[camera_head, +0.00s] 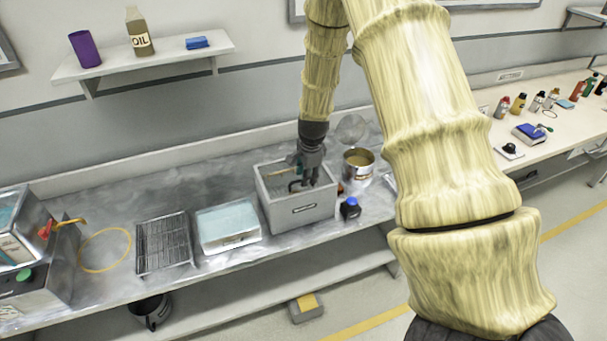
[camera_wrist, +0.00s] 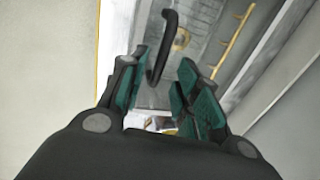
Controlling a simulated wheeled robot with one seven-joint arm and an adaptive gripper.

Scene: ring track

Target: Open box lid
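A grey box (camera_head: 300,212) with a small dark slot on its front stands on the metal counter. My gripper (camera_head: 307,182) is right over its top, pointing down. In the wrist view my gripper (camera_wrist: 163,95) is open, its teal-padded fingers apart. A black bent handle (camera_wrist: 163,48) lies ahead of and partly between the fingertips, with no clear grip on it. Beneath it the grey box interior or top (camera_wrist: 200,30) shows; I cannot tell whether a clear lid covers it. A lower box with a pale blue top (camera_head: 228,222) stands to the left.
A metal pot (camera_head: 358,166) and a blue-capped jar (camera_head: 350,208) stand close right of the grey box. A wire rack (camera_head: 164,245), a yellow ring (camera_head: 104,250) and a machine (camera_head: 25,240) are to the left. A shelf (camera_head: 145,60) hangs above.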

